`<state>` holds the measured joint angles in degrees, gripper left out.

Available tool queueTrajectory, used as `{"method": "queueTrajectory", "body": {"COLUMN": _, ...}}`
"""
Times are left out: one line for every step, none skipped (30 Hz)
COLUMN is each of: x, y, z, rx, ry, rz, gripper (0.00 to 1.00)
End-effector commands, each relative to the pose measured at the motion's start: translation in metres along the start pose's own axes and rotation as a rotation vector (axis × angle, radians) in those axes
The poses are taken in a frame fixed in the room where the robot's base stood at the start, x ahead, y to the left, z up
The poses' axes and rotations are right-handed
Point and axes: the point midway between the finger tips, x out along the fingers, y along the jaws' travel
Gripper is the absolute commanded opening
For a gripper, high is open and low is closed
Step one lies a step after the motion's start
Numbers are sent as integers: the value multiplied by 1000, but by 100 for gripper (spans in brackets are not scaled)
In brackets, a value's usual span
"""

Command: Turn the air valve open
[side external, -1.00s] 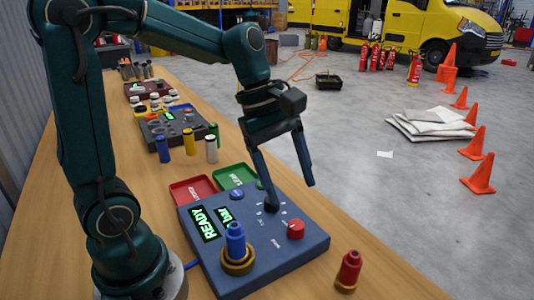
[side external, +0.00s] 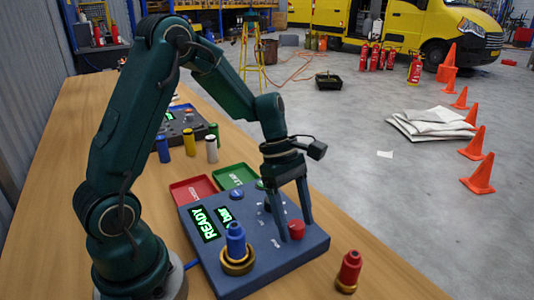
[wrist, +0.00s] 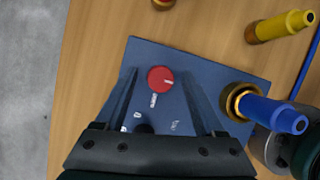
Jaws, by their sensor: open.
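A blue-grey control panel (side external: 270,268) lies on the wooden table with lit green displays reading READY and bar. A red knob with a pale line (wrist: 161,79) is on it; the red knob also shows in the side view (side external: 296,228). A dark knob (wrist: 144,129) sits nearby, partly hidden by my gripper. The small labels are unreadable, so I cannot tell which knob is the air valve. My gripper (side external: 296,231) points down over the panel, open, with its fingers on either side of the red knob. I cannot tell whether they touch it.
A blue cylinder (side external: 235,240) stands in a brass ring on the panel. A red cylinder (side external: 349,270) stands on the table near its edge. A yellow cylinder (wrist: 280,25) shows in the wrist view. Red (side external: 193,189) and green (side external: 235,175) trays lie behind the panel.

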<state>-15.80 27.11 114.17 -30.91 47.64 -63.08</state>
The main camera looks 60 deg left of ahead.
Motion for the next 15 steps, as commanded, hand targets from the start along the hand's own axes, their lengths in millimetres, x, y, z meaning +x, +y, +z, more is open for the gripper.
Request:
{"method": "queueTrajectory", "body": {"x": 1, "y": 0, "z": 0, "rx": 0, "ry": 0, "rz": -1, "gripper": 71}}
{"method": "queueTrajectory", "body": {"x": 1, "y": 0, "z": 0, "rx": 0, "ry": 0, "rz": 0, "gripper": 71}}
{"method": "queueTrajectory", "body": {"x": 0, "y": 0, "z": 0, "rx": 1, "ry": 0, "rz": 0, "gripper": 71}}
{"method": "queueTrajectory", "body": {"x": 0, "y": 0, "z": 0, "rx": 1, "ry": 0, "rz": 0, "gripper": 71}}
{"method": "queueTrajectory", "body": {"x": 0, "y": 0, "z": 0, "rx": 1, "ry": 0, "rz": 0, "gripper": 71}}
{"method": "queueTrajectory", "body": {"x": 0, "y": 0, "z": 0, "rx": 1, "ry": 0, "rz": 0, "gripper": 67}}
{"method": "queueTrajectory", "body": {"x": 0, "y": 0, "z": 0, "rx": 1, "ry": 0, "rz": 0, "gripper": 56}}
{"method": "queueTrajectory", "body": {"x": 0, "y": 0, "z": 0, "rx": 1, "ry": 0, "rz": 0, "gripper": 44}}
{"method": "queueTrajectory", "body": {"x": 0, "y": 0, "z": 0, "rx": 1, "ry": 0, "rz": 1, "gripper": 29}}
{"method": "queueTrajectory", "body": {"x": 0, "y": 0, "z": 0, "rx": 1, "ry": 0, "rz": 1, "gripper": 18}}
{"method": "queueTrajectory", "body": {"x": 0, "y": 0, "z": 0, "rx": 1, "ry": 0, "rz": 1, "gripper": 6}}
{"method": "queueTrajectory", "body": {"x": 0, "y": 0, "z": 0, "rx": 1, "ry": 0, "rz": 1, "gripper": 0}}
{"method": "queueTrajectory", "body": {"x": 0, "y": 0, "z": 0, "rx": 1, "ry": 0, "rz": 1, "gripper": 0}}
{"method": "queueTrajectory", "body": {"x": 0, "y": 0, "z": 0, "rx": 1, "ry": 0, "rz": 1, "gripper": 0}}
{"method": "queueTrajectory", "body": {"x": 0, "y": 0, "z": 0, "rx": 1, "ry": 0, "rz": 1, "gripper": 0}}
